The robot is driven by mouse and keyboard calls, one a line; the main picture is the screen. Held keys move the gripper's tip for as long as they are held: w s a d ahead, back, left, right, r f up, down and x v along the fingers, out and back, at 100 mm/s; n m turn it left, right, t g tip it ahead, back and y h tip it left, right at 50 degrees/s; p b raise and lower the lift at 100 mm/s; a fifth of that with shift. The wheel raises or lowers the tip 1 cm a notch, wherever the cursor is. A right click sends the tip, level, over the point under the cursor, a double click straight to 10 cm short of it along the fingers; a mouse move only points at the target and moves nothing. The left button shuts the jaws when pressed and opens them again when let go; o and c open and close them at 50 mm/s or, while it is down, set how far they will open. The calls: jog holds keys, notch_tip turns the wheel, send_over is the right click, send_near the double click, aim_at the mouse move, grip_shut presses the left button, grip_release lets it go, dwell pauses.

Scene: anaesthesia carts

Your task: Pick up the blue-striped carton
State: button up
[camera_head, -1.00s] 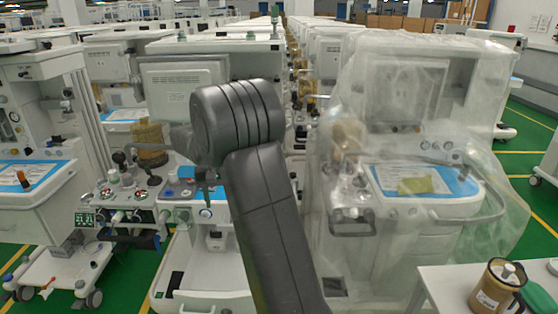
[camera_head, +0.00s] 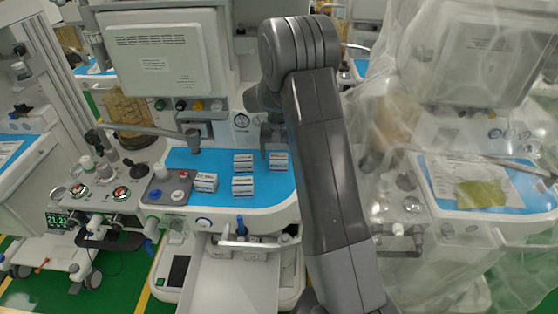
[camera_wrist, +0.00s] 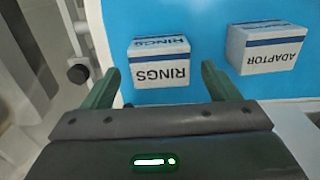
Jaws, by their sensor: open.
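Several small white cartons stand on the blue top of the middle cart. In the wrist view, a carton marked RINGS (camera_wrist: 160,68) has a blue stripe, and so does a carton marked ADAPTOR (camera_wrist: 265,48) to its right. In the head view, cartons show at the back (camera_head: 243,163), at the right (camera_head: 278,162), at the left (camera_head: 205,182) and at the front (camera_head: 242,187); their print is too small to read. My gripper (camera_wrist: 160,70) is open and empty, its green fingers either side of the RINGS carton in the picture. My arm partly hides it in the head view.
The blue cart top (camera_head: 182,160) has bare room left of the cartons. A plastic-covered cart (camera_head: 470,170) stands close on the right.

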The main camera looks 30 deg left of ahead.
jog(key=shift+s+f, duration=0.1)
jog(key=shift+f, duration=1.1)
jog(key=c, duration=1.1)
